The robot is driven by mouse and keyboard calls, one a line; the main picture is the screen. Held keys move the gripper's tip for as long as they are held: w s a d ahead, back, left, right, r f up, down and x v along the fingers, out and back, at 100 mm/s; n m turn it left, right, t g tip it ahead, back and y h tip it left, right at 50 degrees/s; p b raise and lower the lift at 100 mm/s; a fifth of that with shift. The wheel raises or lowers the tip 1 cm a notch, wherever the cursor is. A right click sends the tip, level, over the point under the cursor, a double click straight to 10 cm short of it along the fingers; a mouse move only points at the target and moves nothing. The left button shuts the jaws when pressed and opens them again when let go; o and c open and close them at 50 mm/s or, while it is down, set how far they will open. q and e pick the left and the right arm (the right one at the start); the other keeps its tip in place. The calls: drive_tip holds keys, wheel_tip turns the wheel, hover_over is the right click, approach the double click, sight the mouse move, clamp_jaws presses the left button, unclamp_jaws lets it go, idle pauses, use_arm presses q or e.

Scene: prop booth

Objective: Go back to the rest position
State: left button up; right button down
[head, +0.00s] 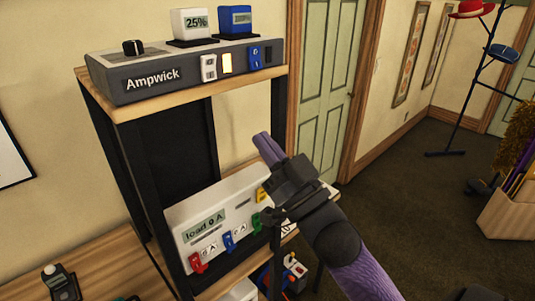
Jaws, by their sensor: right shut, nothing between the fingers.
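My right arm comes in from the lower right, and my right gripper (268,147) is shut and empty. In the picture it lies in front of the shelf unit's right side, with its fingers pointing up and left. A white panel labelled "load 0 A" (205,223) stands on the lower shelf, with red, blue, green and yellow switches; my gripper and wrist cover its right part. A grey box labelled Ampwick (152,84) sits on the top shelf with a black knob and rocker switches. My left gripper is not in view.
The shelf unit (123,112) has black posts and wooden boards. A white block reading 25% (190,24) and a blue block (235,19) stand on the Ampwick box. A wooden table (105,268) is at lower left.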

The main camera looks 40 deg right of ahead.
idle(0.4)
drive_tip(key=w+d+f+m+g+h+b, duration=0.1)
drive_tip(key=w+f+g+h+b, duration=0.15)
drive_tip(key=f, duration=0.85)
drive_tip(key=w+d+f+m+g+h+b, duration=0.1)
drive_tip(key=d+f+g+b, duration=0.15)
drive_tip(key=f, duration=0.95)
drive_tip(key=s+a+f+g+b, duration=0.1)
drive_tip(key=s+f+g+b, duration=0.2)
drive_tip(key=f, duration=1)
drive_tip(key=s+a+f+g+b, duration=0.2)
drive_tip(key=f+g+b, duration=0.15)
drive_tip(key=f, duration=0.95)
drive_tip(key=s+a+f+g+b, duration=0.1)
drive_tip(key=s+f+g+b, duration=0.1)
drive_tip(key=s+f, duration=0.35)
drive_tip(key=s+a+f+g+b, duration=0.2)
drive_tip(key=s+f+g, duration=0.1)
drive_tip(key=f, duration=0.6)
drive_tip(key=s+a+f+n+g+b, duration=0.1)
drive_tip(key=s+a+f+g+b, duration=0.1)
drive_tip(key=s+f, duration=0.5)
drive_tip(key=s+a+f+n+g+y+b, duration=0.1)
drive_tip(key=s+f+g, duration=0.4)
drive_tip(key=s, duration=1)
wheel_tip(320, 180, down, 3)
drive_tip(key=shift+a+f+n+b, duration=0.2)
drive_tip(key=shift+a+n+b, duration=0.6)
drive_tip(key=shift+a+b, duration=0.1)
